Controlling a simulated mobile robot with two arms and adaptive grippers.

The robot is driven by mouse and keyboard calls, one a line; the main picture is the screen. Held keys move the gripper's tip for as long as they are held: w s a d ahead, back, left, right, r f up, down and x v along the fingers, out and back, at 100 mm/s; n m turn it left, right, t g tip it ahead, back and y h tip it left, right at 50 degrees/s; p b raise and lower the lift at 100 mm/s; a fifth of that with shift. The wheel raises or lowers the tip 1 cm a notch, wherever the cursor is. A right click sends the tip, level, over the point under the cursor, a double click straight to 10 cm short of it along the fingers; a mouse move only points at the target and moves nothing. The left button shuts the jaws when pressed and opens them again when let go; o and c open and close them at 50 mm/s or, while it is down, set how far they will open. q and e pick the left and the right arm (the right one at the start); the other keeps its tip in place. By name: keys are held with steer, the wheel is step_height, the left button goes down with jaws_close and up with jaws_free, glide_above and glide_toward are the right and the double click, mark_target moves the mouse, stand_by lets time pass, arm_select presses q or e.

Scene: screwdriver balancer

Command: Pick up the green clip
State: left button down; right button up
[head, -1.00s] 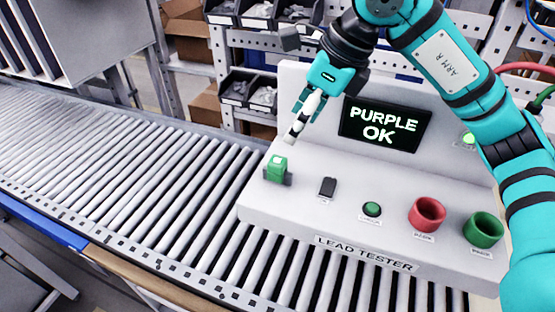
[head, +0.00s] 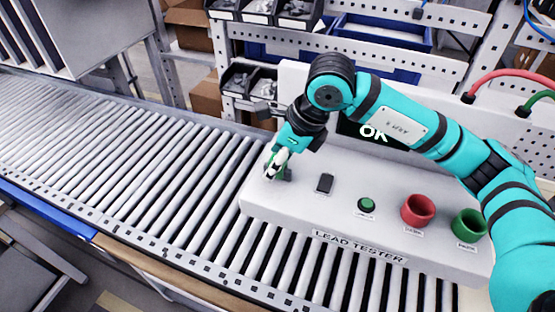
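The green clip (head: 268,167) is on the left end of the white lead tester, beside a small dark holder (head: 287,175). It is mostly hidden behind my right gripper, with only slivers of green showing. My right gripper (head: 277,165) points down at the clip, its pale fingertips over or around it. The fingers overlap the clip in the head view, so I cannot tell whether they are closed on it. My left gripper is not in view.
The lead tester (head: 290,209) stands over the roller conveyor (head: 130,175). It bears a black switch (head: 325,183), green button (head: 367,205), red cup (head: 418,210) and green cup (head: 470,224). My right arm partly covers its screen (head: 372,134). The rollers at left are empty.

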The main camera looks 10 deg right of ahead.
steer(key=c, duration=1)
